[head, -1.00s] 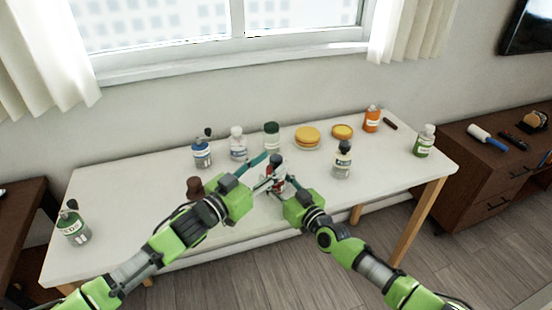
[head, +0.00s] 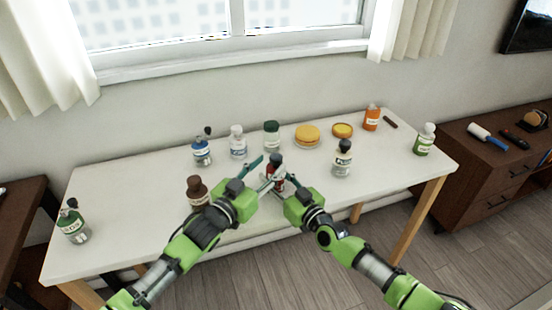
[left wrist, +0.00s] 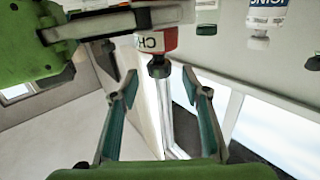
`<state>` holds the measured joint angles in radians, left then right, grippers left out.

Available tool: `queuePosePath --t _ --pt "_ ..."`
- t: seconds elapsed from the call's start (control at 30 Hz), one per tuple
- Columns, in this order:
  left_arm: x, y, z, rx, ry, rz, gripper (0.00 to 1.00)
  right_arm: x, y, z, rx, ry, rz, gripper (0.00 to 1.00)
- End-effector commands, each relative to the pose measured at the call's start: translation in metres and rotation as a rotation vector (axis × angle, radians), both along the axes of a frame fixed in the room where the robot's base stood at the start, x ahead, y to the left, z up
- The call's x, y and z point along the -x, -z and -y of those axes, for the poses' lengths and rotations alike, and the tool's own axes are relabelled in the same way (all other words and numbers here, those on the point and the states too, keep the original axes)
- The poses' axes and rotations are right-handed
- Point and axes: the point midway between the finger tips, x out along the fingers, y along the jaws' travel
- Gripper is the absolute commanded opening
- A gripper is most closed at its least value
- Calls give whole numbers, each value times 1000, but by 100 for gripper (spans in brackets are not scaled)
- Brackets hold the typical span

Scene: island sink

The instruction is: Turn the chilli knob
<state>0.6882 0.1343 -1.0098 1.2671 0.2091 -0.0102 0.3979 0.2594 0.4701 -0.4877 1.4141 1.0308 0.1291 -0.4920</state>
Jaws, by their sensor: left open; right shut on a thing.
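The chilli bottle (head: 279,185) has a red and white label and a dark knob (head: 275,159) on top. In the left wrist view the label (left wrist: 155,41) shows the letters "CH", and the dark knob (left wrist: 158,67) points toward my left gripper. My right gripper (head: 283,182) is shut on the bottle's body; its fingers also cross the top of the left wrist view. My left gripper (head: 269,169) is open beside the bottle. In the left wrist view its fingertips (left wrist: 159,84) stand apart on either side of the knob, with gaps.
A brown-capped bottle (head: 196,189) stands just left of my left gripper. Several bottles, including a blue one (head: 202,153) and a dark-capped one (head: 342,160), stand on the white table (head: 130,200). Yellow round items (head: 307,135) lie at the back.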

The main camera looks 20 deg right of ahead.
Motion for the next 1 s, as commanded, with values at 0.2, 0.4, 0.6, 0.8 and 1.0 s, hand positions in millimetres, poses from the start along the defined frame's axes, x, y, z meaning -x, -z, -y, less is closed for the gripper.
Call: queuePosePath --t 0.2,0.4,0.6,0.8,1.0 --pt "-19 0 22 -2 0 -1 43 0 0 0 0 0 1 14" --pt "-27 0 32 1 1 -1 43 0 0 0 0 0 1 14" --pt "-29 0 34 -1 1 -1 43 0 0 0 0 0 1 14" --pt "-29 0 34 -1 1 -1 37 0 0 0 0 0 1 14" --pt "-29 0 34 -1 1 -1 3 0 0 0 0 0 1 14"
